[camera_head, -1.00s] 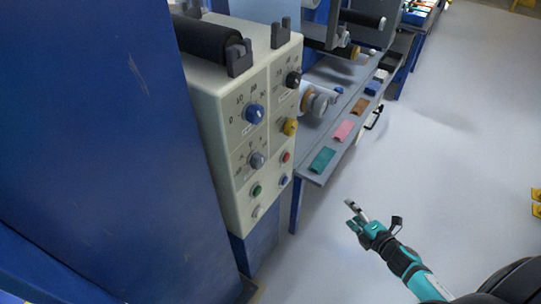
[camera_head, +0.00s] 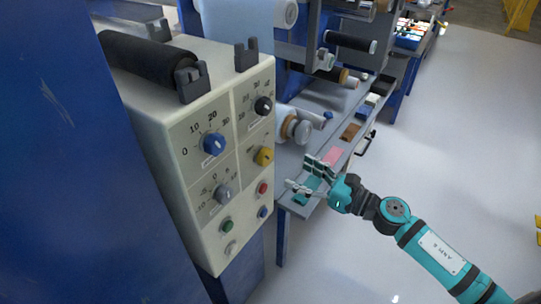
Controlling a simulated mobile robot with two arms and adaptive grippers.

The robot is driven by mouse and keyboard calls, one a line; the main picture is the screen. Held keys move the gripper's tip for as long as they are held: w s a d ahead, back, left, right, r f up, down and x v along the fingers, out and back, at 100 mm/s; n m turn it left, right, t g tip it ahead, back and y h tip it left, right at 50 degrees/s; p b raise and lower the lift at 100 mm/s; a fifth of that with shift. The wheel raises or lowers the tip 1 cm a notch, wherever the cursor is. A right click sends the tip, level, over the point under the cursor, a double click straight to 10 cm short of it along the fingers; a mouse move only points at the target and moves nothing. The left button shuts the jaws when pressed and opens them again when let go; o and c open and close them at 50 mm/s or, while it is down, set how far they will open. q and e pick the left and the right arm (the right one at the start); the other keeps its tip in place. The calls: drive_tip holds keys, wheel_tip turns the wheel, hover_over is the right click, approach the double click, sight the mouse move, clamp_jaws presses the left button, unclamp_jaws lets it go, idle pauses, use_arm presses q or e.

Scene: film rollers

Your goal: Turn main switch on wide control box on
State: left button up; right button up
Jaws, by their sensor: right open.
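The wide control box (camera_head: 180,140) is a cream box on the left, with its front panel in view. The panel carries a blue knob (camera_head: 214,143), a black knob (camera_head: 263,105), a yellow knob (camera_head: 264,156) and a grey knob (camera_head: 222,194). Below are a green button (camera_head: 226,224), a red button (camera_head: 262,188), a small blue button (camera_head: 262,212) and a pale round part (camera_head: 230,248). I cannot tell which is the main switch. My right gripper (camera_head: 300,173) is open and empty, right of the panel and apart from it. My left gripper is out of view.
A black roller (camera_head: 150,60) lies on top of the box. Behind my right gripper, a grey shelf (camera_head: 347,150) holds coloured pieces, including a pink one (camera_head: 333,156) and a brown one (camera_head: 351,131). A blue wall (camera_head: 60,130) stands at left.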

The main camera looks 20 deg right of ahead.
sight(269, 159)
drive_tip(key=p+x, duration=0.2)
drive_tip(key=x, duration=0.7)
drive_tip(key=shift+w+a, duration=0.2)
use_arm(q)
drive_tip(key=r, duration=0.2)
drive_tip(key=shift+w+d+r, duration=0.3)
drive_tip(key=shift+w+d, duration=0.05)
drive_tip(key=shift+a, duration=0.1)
use_arm(e)
drive_tip(key=c, duration=1.2)
